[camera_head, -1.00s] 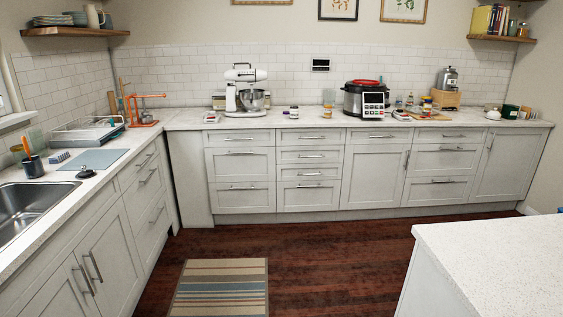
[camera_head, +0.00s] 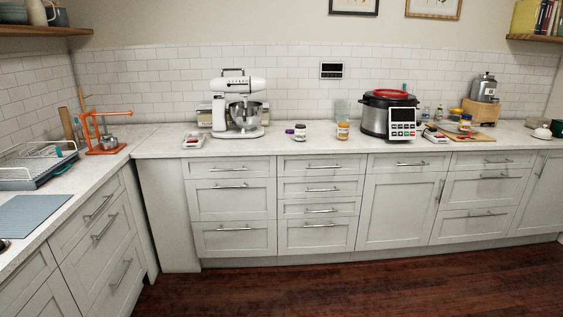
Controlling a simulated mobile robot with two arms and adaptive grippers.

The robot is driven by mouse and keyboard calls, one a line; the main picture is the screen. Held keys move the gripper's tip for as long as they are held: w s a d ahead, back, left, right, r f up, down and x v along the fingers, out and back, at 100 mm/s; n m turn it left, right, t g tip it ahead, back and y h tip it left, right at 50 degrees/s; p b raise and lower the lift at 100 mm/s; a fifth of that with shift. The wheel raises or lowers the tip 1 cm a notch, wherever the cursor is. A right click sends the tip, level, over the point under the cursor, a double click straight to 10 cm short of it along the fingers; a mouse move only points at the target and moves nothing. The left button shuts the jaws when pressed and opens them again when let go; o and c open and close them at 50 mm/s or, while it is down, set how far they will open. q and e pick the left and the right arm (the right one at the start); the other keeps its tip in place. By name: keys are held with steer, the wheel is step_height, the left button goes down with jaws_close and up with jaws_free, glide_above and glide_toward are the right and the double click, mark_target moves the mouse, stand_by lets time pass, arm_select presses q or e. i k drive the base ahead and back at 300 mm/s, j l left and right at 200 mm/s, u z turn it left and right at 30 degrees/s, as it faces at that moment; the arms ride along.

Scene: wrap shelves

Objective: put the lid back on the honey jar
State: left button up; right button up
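A small jar with amber contents (camera_head: 343,132), which looks like the honey jar, stands upright on the back counter left of the pressure cooker. A second small jar with a dark body and white label (camera_head: 300,132) stands to its left. A small dark purple thing (camera_head: 289,131) lies beside that jar; I cannot tell whether it is a lid. Another yellow-orange jar (camera_head: 465,122) stands further right near the cutting board. The honey jar's lid cannot be made out at this size. Neither of my grippers is in view.
A white stand mixer (camera_head: 240,105) and a pressure cooker (camera_head: 388,113) flank the jars. A wooden cutting board (camera_head: 470,136) lies to the right. The counter (camera_head: 285,148) in front of the jars is clear. Open dark wood floor (camera_head: 350,288) lies before the cabinets.

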mark_target(342, 132)
steer(key=i+z, duration=0.15)
steer(key=i, duration=0.4)
steer(key=i+j+z, duration=0.2)
steer(key=i, duration=0.4)
steer(key=i+z, duration=0.15)
steer(key=i, duration=0.4)
steer(key=i+l+z, duration=0.3)
steer(key=i, duration=0.65)
steer(key=i+z, duration=0.3)
steer(key=i, duration=1)
